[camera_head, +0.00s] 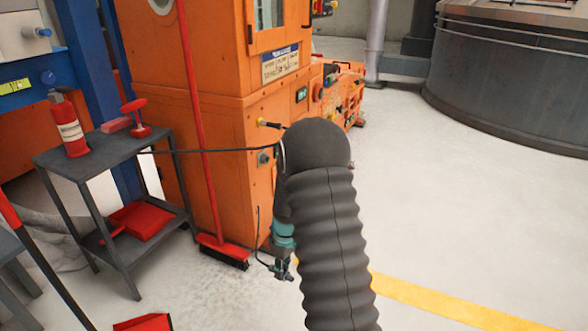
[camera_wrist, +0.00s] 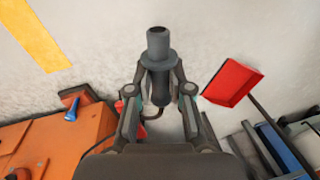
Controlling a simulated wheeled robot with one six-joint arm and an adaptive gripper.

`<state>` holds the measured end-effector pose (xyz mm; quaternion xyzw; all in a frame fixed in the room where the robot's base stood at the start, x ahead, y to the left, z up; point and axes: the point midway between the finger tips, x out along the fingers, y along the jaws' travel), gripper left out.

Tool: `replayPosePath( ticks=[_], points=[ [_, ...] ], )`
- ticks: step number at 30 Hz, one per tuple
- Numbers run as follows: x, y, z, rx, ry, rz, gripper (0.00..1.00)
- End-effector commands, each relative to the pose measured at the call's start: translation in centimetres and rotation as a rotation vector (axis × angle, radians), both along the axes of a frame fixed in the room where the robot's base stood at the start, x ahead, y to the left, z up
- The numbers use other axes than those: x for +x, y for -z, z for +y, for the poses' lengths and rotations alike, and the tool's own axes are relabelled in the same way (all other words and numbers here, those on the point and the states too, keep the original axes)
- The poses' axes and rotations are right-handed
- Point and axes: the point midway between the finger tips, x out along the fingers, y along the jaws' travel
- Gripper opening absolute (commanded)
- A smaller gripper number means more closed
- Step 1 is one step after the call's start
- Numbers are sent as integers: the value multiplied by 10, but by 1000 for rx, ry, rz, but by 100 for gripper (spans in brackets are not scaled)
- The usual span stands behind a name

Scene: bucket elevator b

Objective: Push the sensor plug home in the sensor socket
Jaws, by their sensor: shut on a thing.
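My gripper (camera_wrist: 160,90) is shut on the sensor plug (camera_wrist: 158,62), a grey stepped cylinder with a wide collar, in the wrist view. The plug's narrow end points away from the palm, over bare floor. A bit of dark cable shows beside its lower end. In the head view my gripper (camera_head: 282,268) hangs low beside the orange cabinet (camera_head: 190,130), partly hidden by my arm; the plug is too small to make out there. A round grey fitting (camera_head: 264,158) on the cabinet face looks like the sensor socket. The plug is apart from it.
A dark shelf cart (camera_head: 90,155) holds a fire extinguisher (camera_head: 68,125) at left. A red broom (camera_head: 222,248) leans on the cabinet. A thin black cable (camera_head: 215,150) runs from the cart towards my arm. A red dustpan (camera_wrist: 230,82) lies on the floor. Floor at right is clear.

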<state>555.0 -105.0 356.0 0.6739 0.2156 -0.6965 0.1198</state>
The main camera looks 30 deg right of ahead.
Motion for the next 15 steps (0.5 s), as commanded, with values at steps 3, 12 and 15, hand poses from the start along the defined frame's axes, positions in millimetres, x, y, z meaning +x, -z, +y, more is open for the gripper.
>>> replayPosePath(
  ticks=[3,12,15],
  points=[
    [13,1,-20,60,-207,38,0],
    [49,-3,-68,193,-833,243,0],
    [60,-6,-82,214,-1013,331,0]
  ],
)
